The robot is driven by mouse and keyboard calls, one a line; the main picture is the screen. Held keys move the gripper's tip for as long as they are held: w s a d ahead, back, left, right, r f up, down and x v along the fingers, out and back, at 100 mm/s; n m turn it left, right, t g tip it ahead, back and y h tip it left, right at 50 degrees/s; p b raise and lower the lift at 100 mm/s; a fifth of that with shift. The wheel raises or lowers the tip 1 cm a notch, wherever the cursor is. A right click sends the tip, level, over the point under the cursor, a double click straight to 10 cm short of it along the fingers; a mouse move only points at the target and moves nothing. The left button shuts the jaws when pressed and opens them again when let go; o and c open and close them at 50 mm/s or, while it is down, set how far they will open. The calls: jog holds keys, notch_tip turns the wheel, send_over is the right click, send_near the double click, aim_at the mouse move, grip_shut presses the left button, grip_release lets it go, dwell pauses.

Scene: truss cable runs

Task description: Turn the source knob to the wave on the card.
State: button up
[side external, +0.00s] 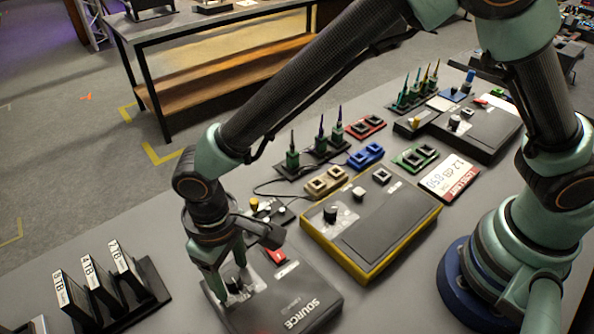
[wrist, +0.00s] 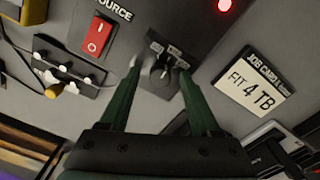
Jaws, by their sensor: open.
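The source box (side external: 316,291) is dark grey, marked SOURCE, and lies at the front of the bench. Its black source knob (wrist: 160,73) has a light pointer and small labels around its upper side, too small to read. My gripper (wrist: 159,72) is open, with one green finger on each side of the knob; I cannot tell whether they touch it. In the side view my gripper (side external: 231,284) is low over the box and partly hides the knob. A white job card (wrist: 256,88) reads FIT 4 TB; no wave drawing is visible on it.
A red rocker switch (wrist: 97,37) and a lit red lamp (wrist: 225,5) are on the source box. A rack of labelled drives (side external: 100,283) stands at left. A yellow-edged box (side external: 372,228) lies behind the source box. A red-and-white card (side external: 450,178) lies farther right.

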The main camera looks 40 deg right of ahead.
grip_shut()
jog(key=shift+n, duration=0.4)
jog(key=n, duration=0.3)
jog(key=shift+n, duration=0.4)
jog(key=shift+r+n, duration=0.1)
jog(key=shift+n, duration=1.6)
grip_release()
